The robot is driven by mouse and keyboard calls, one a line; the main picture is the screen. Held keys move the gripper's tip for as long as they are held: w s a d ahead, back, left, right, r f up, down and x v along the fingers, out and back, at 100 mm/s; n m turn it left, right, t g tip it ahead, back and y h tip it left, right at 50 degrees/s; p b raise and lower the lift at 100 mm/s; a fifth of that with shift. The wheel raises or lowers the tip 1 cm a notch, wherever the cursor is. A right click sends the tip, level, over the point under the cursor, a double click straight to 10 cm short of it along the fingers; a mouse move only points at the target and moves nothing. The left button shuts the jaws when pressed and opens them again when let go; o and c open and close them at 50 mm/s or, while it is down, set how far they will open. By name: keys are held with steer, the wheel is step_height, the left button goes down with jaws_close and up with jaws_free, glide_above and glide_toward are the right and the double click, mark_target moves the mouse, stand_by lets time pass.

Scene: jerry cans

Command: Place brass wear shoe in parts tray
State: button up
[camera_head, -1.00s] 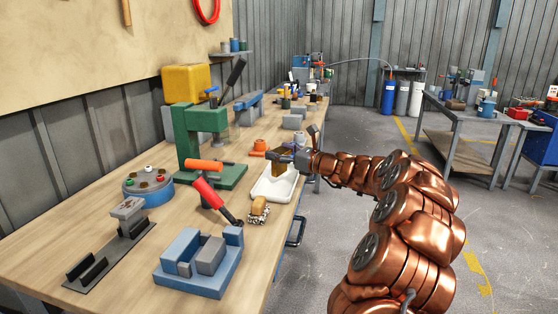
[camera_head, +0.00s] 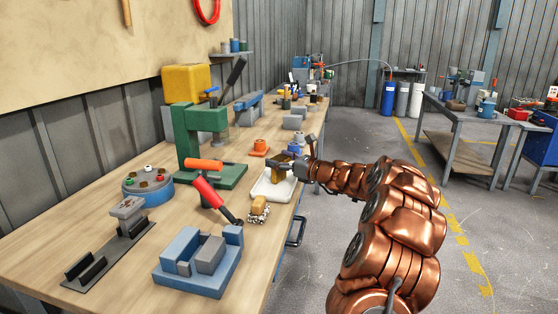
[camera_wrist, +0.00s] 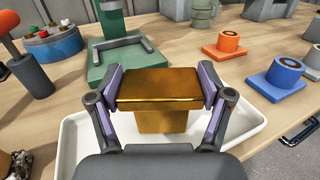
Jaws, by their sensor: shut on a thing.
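The brass wear shoe (camera_wrist: 160,88) is a shiny gold block with a narrower lower part. My gripper (camera_wrist: 163,85) is shut on it, with a finger pad against each side, in the wrist view. The shoe also shows in the head view (camera_head: 279,170), partly behind my gripper (camera_head: 283,164). The white parts tray (camera_head: 262,190) lies below the shoe near the bench's right edge. In the wrist view the tray's rim (camera_wrist: 247,128) shows around the shoe. I cannot tell whether the shoe touches the tray floor.
A green press (camera_head: 205,150) stands left of the tray. An orange flanged part (camera_head: 259,147) and a blue one (camera_wrist: 279,76) stand behind the tray. Blue fixture blocks (camera_head: 200,262) are at the front.

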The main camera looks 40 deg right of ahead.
steer(key=o, duration=1.2)
steer(key=shift+f, duration=0.1)
steer(key=shift+o, duration=0.2)
steer(key=shift+s+d, duration=0.1)
steer(key=v, duration=1.1)
steer(key=shift+s+p, duration=0.3)
steer(key=shift+s, duration=0.1)
steer(key=shift+d, duration=0.1)
